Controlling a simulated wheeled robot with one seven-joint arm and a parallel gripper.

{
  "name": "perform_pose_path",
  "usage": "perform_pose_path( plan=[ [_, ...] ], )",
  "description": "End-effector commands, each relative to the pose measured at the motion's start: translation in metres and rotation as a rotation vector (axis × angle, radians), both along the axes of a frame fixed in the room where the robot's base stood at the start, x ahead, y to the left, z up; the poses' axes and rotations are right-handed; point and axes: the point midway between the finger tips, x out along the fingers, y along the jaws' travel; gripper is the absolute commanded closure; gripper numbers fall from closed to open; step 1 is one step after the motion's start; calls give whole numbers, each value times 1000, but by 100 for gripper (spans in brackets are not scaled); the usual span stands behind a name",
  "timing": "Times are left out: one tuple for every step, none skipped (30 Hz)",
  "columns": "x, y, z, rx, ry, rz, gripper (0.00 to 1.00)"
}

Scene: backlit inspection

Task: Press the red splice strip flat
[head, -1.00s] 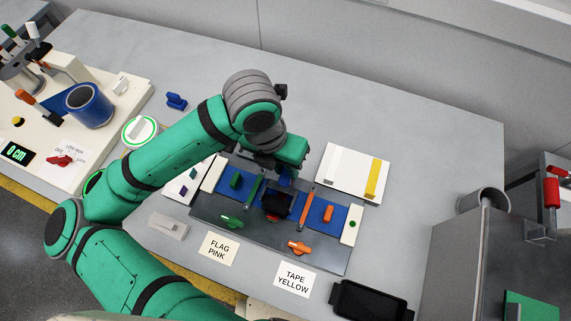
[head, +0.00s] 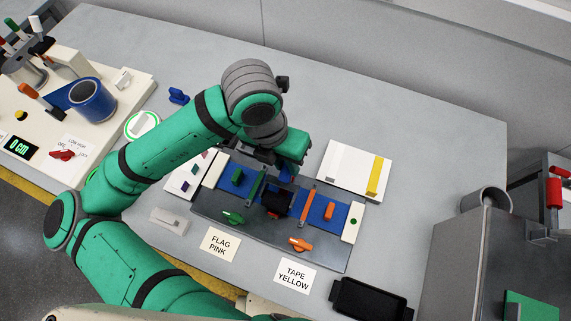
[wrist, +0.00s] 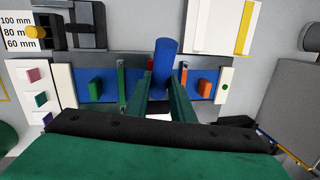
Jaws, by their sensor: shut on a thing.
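My gripper (wrist: 165,84) is shut on a blue cylindrical handle (wrist: 166,60), which stands up between the fingers in the wrist view. In the head view my gripper (head: 288,165) is above the middle of the dark splicing fixture (head: 262,233). A black block (head: 276,202) sits directly below the gripper on the blue track (head: 313,208); whether it belongs to the held handle I cannot tell.
A green clamp arm (head: 257,188) and an orange one (head: 307,205) flank the middle. Green (head: 233,217) and orange (head: 299,244) knobs are in front. A white tray with a yellow strip (head: 373,176) lies behind right. A black tablet-like device (head: 370,299) lies front right.

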Motion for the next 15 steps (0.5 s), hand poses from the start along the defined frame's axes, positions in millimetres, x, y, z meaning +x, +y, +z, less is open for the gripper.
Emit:
perform_pose_path(
  plan=[
    [1, 0, 4, 1, -1, -1, 100],
    [2, 0, 6, 1, -1, -1, 100],
    [2, -1, 9, 0, -1, -1, 100],
    [3, -1, 11, 0, -1, -1, 100],
    [3, -1, 13, -1, -2, 0, 100],
    [4, -1, 15, -1, -2, 0, 100],
    [4, -2, 17, 0, -1, 0, 100],
    [5, -2, 19, -1, -1, 0, 100],
    [5, -2, 22, 0, -1, 0, 100],
    [6, -2, 24, -1, -2, 0, 100],
    [6, -2, 26, -1, -2, 0, 100],
    [7, -2, 29, -1, -2, 0, 100],
    [7, -3, 30, 0, -1, -1, 100],
    [8, -3, 32, 0, -1, -1, 100],
    [8, -3, 35, 0, -1, -1, 100]
  ],
)
